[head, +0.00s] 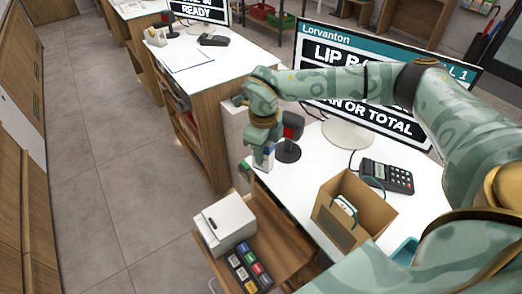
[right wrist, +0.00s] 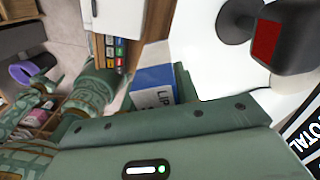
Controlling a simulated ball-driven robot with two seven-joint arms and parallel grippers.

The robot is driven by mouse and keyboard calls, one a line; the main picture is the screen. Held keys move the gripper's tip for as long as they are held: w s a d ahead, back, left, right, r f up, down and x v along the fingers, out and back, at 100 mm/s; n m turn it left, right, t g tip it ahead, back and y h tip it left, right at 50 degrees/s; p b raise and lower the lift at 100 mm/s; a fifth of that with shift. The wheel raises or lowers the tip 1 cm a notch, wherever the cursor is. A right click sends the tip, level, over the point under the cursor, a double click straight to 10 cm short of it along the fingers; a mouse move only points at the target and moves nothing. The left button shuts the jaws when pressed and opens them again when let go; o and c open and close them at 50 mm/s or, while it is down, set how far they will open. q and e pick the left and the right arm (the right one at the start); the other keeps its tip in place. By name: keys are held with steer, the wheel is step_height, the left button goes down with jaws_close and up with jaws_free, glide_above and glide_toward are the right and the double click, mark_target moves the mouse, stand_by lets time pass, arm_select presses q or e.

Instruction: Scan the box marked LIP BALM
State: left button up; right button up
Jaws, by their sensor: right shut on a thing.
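The LIP BALM box (right wrist: 153,88) is blue and white, with the letters "LIP" showing in the right wrist view. My right gripper (head: 263,158) is shut on it and holds it at the counter's left edge; in the head view, the fingers mostly hide the box. The scanner (head: 291,128), black with a red window, stands on a round base just right of the gripper, apart from it. It also shows in the right wrist view (right wrist: 268,40). The screen (head: 375,65) shows part of "LIP BALM" and of a lower line ending in "OR TOTAL", partly covered by my right arm.
On the white counter (head: 300,185) stand an open paper bag (head: 375,204) with a pale item inside and a card terminal (head: 386,176). A teal tray (head: 404,251) is partly hidden by my arm. A white printer (head: 225,222) and several coloured keys (head: 248,268) sit lower left.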

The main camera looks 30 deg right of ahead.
step_height(320, 180, up, 14)
steer(key=s+a+f+p, duration=0.1)
steer(key=a+p, duration=0.1)
steer(key=p, duration=1)
steer(key=s+d+m, duration=0.2)
steer(key=s+d, duration=0.5)
steer(key=s, duration=0.4)
steer(key=s+d+m+b, duration=0.1)
steer(key=s+d+m, duration=0.2)
steer(key=s+d, duration=0.4)
steer(key=s, duration=0.4)
steer(key=shift+s, duration=0.2)
steer(key=shift+r, duration=0.1)
